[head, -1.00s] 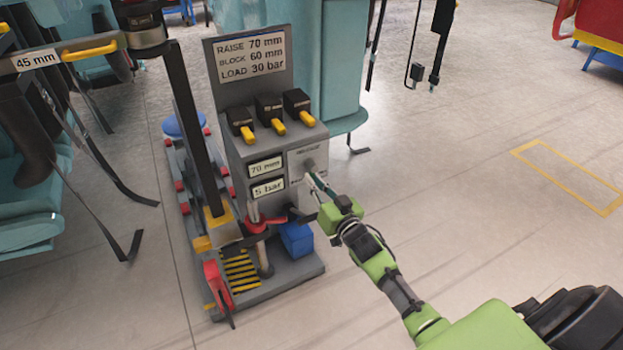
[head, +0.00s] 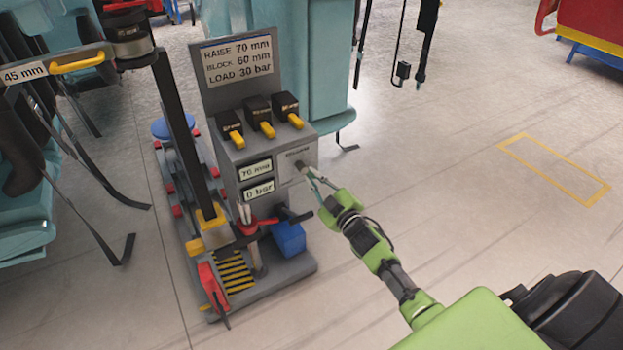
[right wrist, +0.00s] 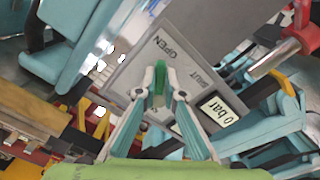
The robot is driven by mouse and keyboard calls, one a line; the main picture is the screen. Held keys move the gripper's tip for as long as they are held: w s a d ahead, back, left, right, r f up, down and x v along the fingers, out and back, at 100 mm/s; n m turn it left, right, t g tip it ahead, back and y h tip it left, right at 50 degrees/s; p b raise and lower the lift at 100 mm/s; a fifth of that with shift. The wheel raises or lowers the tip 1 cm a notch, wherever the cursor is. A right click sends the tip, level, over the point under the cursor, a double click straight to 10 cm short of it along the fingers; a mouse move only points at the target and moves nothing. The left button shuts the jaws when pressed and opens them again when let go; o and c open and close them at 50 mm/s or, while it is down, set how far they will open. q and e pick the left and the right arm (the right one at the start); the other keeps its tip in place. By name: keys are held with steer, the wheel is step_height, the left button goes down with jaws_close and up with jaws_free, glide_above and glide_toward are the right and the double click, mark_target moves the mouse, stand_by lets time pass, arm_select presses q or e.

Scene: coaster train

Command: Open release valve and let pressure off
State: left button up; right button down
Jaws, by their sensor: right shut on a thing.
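The release valve panel (head: 294,168) is a light grey plate on the side of the grey pump console (head: 235,165). In the right wrist view the plate (right wrist: 196,40) carries the words OPEN and SHUT. My right gripper (head: 309,176) is at this plate. The lower display (head: 259,190) reads 0 bar; this readout also shows in the right wrist view (right wrist: 218,112). The upper display (head: 256,171) reads 70 mm. My left gripper is not in view.
A sign (head: 238,60) reads RAISE 70 mm, BLOCK 60 mm, LOAD 30 bar. Several black switches with yellow levers (head: 267,130) top the console. A blue block (head: 289,238) sits on the base below. The floor to the right is open, with a yellow outline (head: 553,168).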

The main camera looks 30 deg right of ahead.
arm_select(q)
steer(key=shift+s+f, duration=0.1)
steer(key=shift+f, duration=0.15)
arm_select(e)
steer(key=shift+d+r+n, duration=0.1)
steer(key=shift+d+n, duration=0.05)
steer(key=shift+n, duration=0.45)
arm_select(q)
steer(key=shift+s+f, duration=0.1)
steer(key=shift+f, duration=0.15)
arm_select(e)
steer(key=c, duration=2.1)
jaws_free()
steer(key=shift+c, duration=0.2)
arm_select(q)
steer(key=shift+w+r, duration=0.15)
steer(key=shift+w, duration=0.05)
